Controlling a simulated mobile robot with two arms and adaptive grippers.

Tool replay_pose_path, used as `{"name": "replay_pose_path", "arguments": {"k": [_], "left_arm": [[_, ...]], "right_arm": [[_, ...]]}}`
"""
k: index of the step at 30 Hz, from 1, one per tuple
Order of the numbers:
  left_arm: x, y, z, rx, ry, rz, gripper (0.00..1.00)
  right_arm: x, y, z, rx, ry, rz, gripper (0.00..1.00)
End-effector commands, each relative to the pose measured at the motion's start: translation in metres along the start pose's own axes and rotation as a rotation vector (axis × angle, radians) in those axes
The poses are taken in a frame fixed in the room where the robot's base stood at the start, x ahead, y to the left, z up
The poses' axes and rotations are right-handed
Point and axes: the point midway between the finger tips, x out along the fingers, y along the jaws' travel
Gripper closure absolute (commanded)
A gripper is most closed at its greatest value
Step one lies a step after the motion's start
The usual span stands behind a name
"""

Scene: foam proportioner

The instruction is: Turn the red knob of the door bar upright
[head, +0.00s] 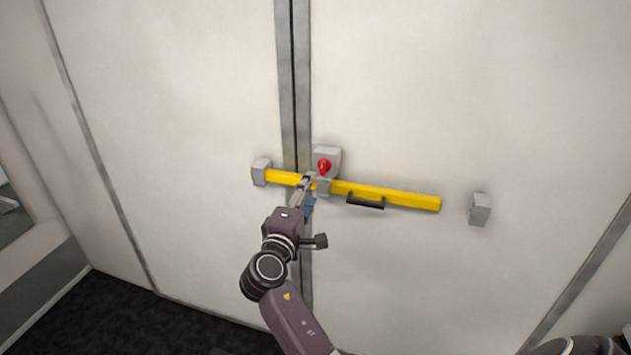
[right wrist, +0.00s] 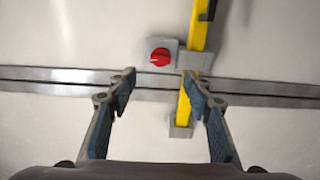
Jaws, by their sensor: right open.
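The red knob (head: 323,167) sits on a grey box (head: 328,153) just above the yellow door bar (head: 390,194), right of the door seam. In the right wrist view the knob (right wrist: 160,57) is round, with a small pale mark on its left part. I cannot tell its exact angle. My right gripper (head: 309,181) is at the bar in the head view, a little below and left of the knob. In the right wrist view its fingers (right wrist: 158,78) are apart and empty, with the knob beyond the gap. The right finger overlaps the bar (right wrist: 199,30) in that view. My left gripper is out of view.
The bar's left end lies in a grey bracket (head: 261,172). Another grey bracket (head: 480,209) stands apart from its right end. A black handle (head: 366,202) is below the bar. The white door panels (head: 440,100) are otherwise clear; dark floor (head: 110,315) lies below.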

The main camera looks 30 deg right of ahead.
Motion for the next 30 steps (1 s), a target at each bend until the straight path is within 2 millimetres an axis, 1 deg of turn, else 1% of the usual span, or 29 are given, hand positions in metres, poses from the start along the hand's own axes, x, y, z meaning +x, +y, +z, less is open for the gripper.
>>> {"name": "replay_pose_path", "arguments": {"k": [1, 3, 7, 22, 24, 26, 28, 29, 30], "left_arm": [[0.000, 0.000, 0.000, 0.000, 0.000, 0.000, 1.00], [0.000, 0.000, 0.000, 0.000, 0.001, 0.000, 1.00], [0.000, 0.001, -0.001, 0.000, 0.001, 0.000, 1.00], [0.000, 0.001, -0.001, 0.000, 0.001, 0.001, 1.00], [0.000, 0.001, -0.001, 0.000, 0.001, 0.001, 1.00], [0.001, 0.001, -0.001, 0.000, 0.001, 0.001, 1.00], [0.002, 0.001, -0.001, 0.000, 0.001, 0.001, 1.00], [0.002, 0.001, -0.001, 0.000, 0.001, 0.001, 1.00], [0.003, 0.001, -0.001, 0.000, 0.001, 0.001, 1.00]], "right_arm": [[-0.009, -0.001, -0.001, -0.001, 0.001, -0.001, 0.54], [-0.017, -0.001, 0.000, 0.000, 0.000, -0.001, 0.54], [-0.025, 0.000, 0.000, -0.001, 0.000, 0.001, 0.54], [-0.027, 0.000, 0.000, -0.001, -0.001, 0.001, 0.54], [-0.027, -0.003, -0.001, -0.003, 0.003, -0.003, 0.54], [-0.027, -0.012, -0.004, -0.007, 0.015, -0.017, 0.54], [-0.028, -0.036, -0.012, -0.017, 0.046, -0.052, 0.54], [-0.029, -0.051, -0.016, -0.022, 0.065, -0.074, 0.54], [-0.031, -0.073, -0.023, -0.026, 0.093, -0.110, 0.54]]}}
